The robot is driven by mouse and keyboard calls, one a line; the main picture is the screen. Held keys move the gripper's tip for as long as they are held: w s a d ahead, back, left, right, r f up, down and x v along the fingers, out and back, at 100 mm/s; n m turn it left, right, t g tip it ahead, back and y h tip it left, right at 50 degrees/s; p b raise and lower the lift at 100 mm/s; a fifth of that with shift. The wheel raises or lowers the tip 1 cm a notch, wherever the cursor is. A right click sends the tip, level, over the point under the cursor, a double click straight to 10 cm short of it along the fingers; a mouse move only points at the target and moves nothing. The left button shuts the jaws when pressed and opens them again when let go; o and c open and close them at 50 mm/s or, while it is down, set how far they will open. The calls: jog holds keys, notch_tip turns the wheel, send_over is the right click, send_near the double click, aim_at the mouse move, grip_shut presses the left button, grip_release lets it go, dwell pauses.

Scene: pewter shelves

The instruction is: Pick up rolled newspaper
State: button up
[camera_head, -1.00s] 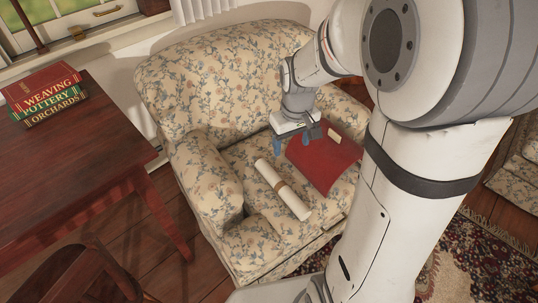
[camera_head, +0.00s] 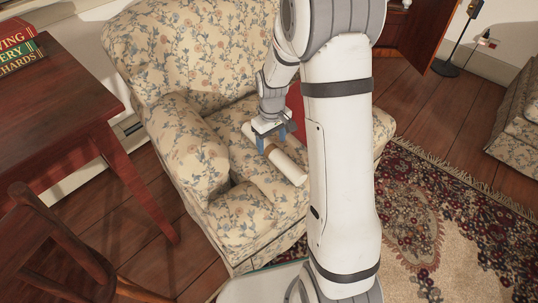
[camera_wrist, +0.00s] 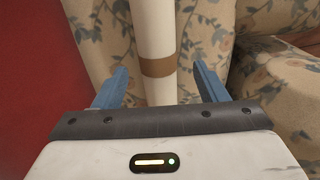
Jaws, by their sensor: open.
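The rolled newspaper (camera_head: 284,162) is a white roll with a brown band, lying on the seat of the floral armchair. In the wrist view the rolled newspaper (camera_wrist: 153,38) runs up the picture between my two blue fingers, its band just ahead of the fingertips. My gripper (camera_head: 273,143) is over the roll near its band, with one finger on each side. In the wrist view my gripper (camera_wrist: 156,88) is open, with a gap between each finger and the roll.
The armchair (camera_head: 186,150) has an arm and back close to the roll. A red item (camera_wrist: 32,70) lies beside the roll on the seat, mostly hidden by my arm in the head view. A wooden table (camera_head: 60,110) with stacked books (camera_head: 18,48) stands at left.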

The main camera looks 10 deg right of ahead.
aim_at(272, 147)
notch_tip(272, 147, down, 5)
jog(key=shift+d+r+b, duration=0.1)
jog(key=shift+r+b, duration=0.1)
jog(key=shift+b, duration=1)
jog(key=shift+r, duration=0.1)
jog(key=shift+c, duration=0.5)
jog(key=c, duration=1.1)
